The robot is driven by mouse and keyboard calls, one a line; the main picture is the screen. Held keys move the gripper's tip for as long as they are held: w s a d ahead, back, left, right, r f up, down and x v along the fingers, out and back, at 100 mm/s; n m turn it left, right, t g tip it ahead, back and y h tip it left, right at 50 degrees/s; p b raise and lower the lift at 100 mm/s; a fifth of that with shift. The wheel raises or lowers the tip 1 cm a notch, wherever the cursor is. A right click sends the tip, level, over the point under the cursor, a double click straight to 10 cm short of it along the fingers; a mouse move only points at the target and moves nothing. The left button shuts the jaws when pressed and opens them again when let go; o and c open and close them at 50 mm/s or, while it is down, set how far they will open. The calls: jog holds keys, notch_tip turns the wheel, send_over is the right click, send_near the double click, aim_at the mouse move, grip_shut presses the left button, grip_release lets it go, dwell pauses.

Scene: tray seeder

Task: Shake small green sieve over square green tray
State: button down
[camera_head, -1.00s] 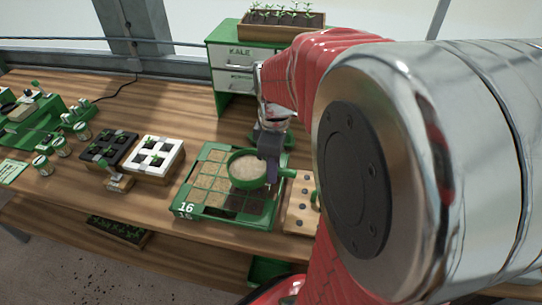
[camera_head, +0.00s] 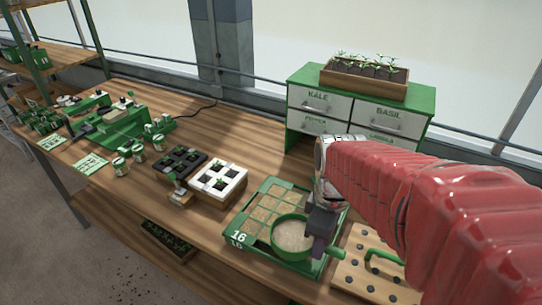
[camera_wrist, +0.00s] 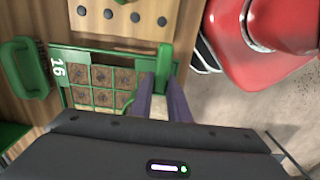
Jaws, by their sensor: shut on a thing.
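The small round green sieve (camera_head: 276,243), filled with pale tan material, is above the front right part of the square green tray (camera_head: 235,236). The tray has a grid of tan-filled cells and the mark "16" at its front left corner. My gripper (camera_head: 318,246) is shut on the sieve's handle. In the wrist view the green handle (camera_wrist: 163,62) is between the purple fingers (camera_wrist: 165,98), and the tray grid (camera_wrist: 92,57) shows brown cells. The sieve's bowl is mostly hidden there by the gripper body, and it covers the tray's front right cells in the head view.
A wooden board with dark holes and a green handle (camera_head: 365,284) stands right of the tray. White (camera_head: 235,173) and black (camera_head: 168,160) seedling trays stand left. A drawer cabinet (camera_head: 296,135) with a planter (camera_head: 365,92) is behind.

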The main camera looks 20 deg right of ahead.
jog(key=shift+s+a, duration=1.2)
jog(key=shift+a, duration=0.15)
jog(key=shift+a+r, duration=0.1)
jog(key=shift+r, duration=1.95)
